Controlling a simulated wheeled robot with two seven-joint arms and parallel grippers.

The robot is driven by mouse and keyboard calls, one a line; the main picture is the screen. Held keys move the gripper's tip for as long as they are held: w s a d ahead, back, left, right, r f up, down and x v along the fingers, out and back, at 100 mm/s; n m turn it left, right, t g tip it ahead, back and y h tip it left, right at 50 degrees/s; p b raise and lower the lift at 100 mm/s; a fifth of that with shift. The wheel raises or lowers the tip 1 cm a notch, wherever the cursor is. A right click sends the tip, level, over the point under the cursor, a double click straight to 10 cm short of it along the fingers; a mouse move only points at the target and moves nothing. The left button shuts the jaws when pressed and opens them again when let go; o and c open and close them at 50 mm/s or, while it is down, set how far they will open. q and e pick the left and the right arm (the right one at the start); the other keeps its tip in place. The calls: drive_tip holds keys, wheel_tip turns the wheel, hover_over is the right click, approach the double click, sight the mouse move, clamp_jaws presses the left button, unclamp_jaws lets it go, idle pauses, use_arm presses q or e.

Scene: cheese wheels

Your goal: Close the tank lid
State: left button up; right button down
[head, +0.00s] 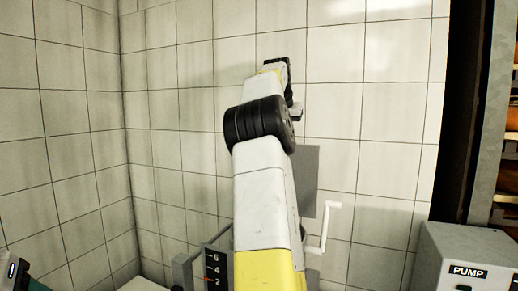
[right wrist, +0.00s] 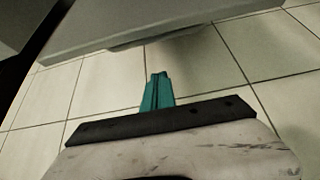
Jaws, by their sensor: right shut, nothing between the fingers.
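A flat grey panel (head: 310,180), which may be the tank lid, stands upright against the tiled wall, partly behind my raised right arm. Below it is the grey tank edge (head: 184,272) with a black level gauge (head: 215,268); most of the tank is hidden by the arm or out of frame. In the right wrist view my right gripper (right wrist: 158,78) has its teal fingers shut and empty. A grey slab edge (right wrist: 150,30) crosses beyond them, apart from the tips. A teal and dark part (head: 18,272) at the lower left may be my left gripper.
A white crank handle (head: 328,226) sticks up right of the arm. A grey box marked PUMP (head: 468,250) stands at the lower right, beside a dark post and shelf. Pale tiled walls (head: 180,90) close the back and left. The space left of the arm is clear.

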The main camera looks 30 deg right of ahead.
drive_tip(key=shift+s+a+f, duration=0.25)
drive_tip(key=shift+f, duration=0.4)
drive_tip(key=shift+s+a+f, duration=0.2)
drive_tip(key=shift+a+f, duration=0.05)
drive_tip(key=shift+f, duration=0.45)
drive_tip(key=shift+s+a+f, duration=0.25)
drive_tip(key=shift+f, duration=0.4)
